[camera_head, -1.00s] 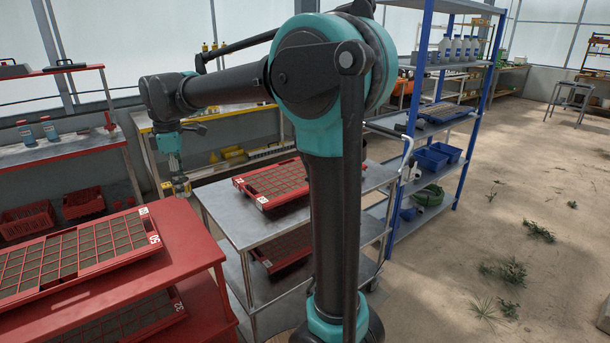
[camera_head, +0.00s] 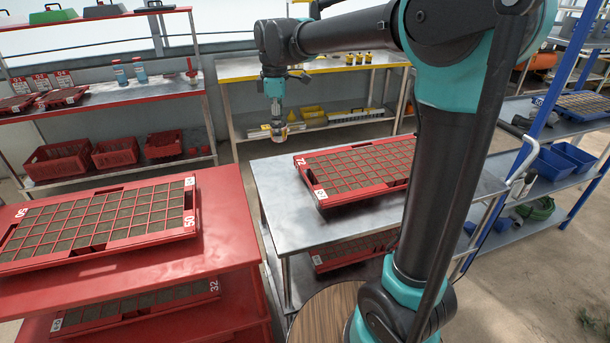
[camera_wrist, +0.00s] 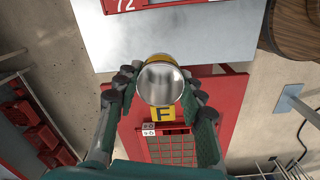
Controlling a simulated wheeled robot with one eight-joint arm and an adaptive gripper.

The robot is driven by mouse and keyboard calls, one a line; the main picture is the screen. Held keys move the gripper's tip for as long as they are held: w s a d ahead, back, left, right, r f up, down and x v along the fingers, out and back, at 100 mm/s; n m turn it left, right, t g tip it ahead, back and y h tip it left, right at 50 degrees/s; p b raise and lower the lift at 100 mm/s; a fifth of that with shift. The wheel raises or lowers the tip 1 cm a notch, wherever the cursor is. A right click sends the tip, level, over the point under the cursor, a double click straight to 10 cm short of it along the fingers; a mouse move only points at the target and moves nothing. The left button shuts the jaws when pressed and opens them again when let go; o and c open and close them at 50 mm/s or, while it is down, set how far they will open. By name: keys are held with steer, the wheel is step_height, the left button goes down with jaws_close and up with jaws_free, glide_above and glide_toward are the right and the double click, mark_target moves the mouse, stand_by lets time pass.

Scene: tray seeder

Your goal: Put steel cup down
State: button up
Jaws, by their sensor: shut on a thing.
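My gripper (camera_head: 275,113) hangs at the end of my outstretched arm, behind the far-left part of the steel trolley in the head view. In the wrist view my gripper (camera_wrist: 160,98) is shut on the steel cup (camera_wrist: 160,84), its fingers on both sides. The cup is round and shiny with a yellow band and a yellow "F" label. In the head view the cup (camera_head: 278,131) is small, held up in the air. The wrist view shows its open top; whether it holds anything is unclear.
The steel trolley (camera_head: 276,192) carries a red seed tray (camera_head: 317,187); its left front part is bare. A red table (camera_head: 226,211) with another tray (camera_head: 140,234) stands left. A yellow-edged bench (camera_head: 240,72) is behind, and blue shelving (camera_head: 548,107) stands right.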

mark_target(282, 190)
step_height(282, 190, down, 19)
steer(key=shift+r, duration=0.15)
stand_by(0.5)
steer(key=o, duration=1.2)
steer(key=shift+c, duration=0.2)
step_height(282, 190, up, 12)
steer(key=shift+s, duration=0.15)
